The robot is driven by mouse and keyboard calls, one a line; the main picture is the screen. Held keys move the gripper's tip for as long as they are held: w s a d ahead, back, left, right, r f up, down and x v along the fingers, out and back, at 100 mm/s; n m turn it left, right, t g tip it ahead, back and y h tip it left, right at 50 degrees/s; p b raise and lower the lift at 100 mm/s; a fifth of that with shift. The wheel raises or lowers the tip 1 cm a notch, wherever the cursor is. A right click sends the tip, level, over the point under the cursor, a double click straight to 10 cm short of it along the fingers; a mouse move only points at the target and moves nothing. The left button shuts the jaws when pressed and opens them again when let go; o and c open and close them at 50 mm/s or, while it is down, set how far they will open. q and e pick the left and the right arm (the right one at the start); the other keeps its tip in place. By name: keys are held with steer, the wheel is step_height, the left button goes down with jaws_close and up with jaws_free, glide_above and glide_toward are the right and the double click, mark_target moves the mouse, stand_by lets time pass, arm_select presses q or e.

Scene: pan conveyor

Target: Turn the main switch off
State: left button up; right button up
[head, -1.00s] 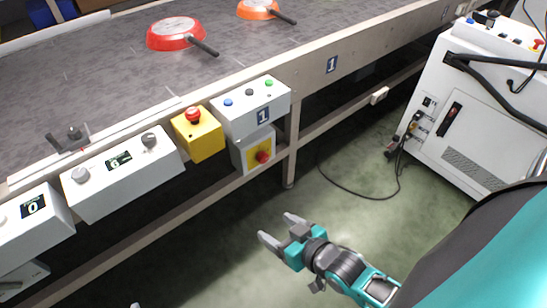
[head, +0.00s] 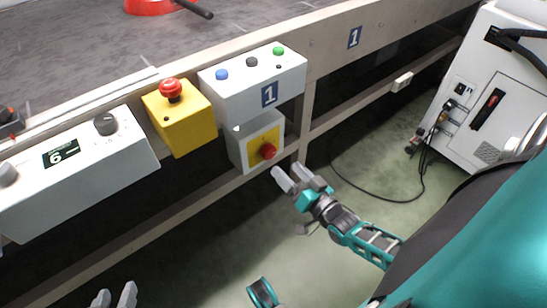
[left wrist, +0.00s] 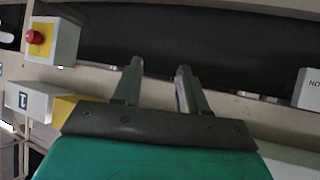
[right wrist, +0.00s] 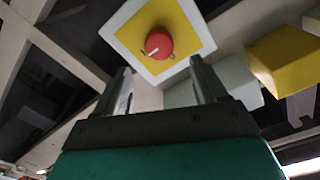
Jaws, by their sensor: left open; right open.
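The main switch is a red rotary knob (head: 267,151) on a yellow plate, on the side of a grey box (head: 238,148) under the conveyor's control panel. In the right wrist view the red knob (right wrist: 159,43) lies ahead of the fingers, its white mark pointing to the lower left. My right gripper (head: 299,177) is open and empty, just to the right of and below the switch, not touching it. My left gripper (head: 114,296) is open and empty at the bottom left of the head view. The left wrist view also shows the red knob (left wrist: 35,37) at the upper left.
A yellow emergency-stop box (head: 180,123) and a button panel (head: 250,90) are mounted above the switch. A display panel (head: 75,165) is to the left. A red pan (head: 150,5) sits on the conveyor. A white machine (head: 490,100) with cables stands at right.

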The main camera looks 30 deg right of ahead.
mark_target(271, 154)
steer(key=w, duration=0.3)
steer(key=w+b, duration=0.1)
steer(key=w, duration=0.3)
steer(key=shift+a+f+b, duration=0.1)
steer(key=shift+a+b, duration=0.1)
steer(key=shift+b, duration=0.1)
arm_select(q)
steer(key=shift+w+d+f+h, duration=0.25)
steer(key=shift+d+h, duration=0.05)
steer(key=shift+d, duration=0.25)
arm_select(e)
steer(key=shift+w, duration=0.25)
steer(key=shift+c, duration=0.3)
steer(key=c, duration=1)
arm_select(q)
steer(key=shift+a+f, duration=0.1)
steer(key=shift+a, duration=0.05)
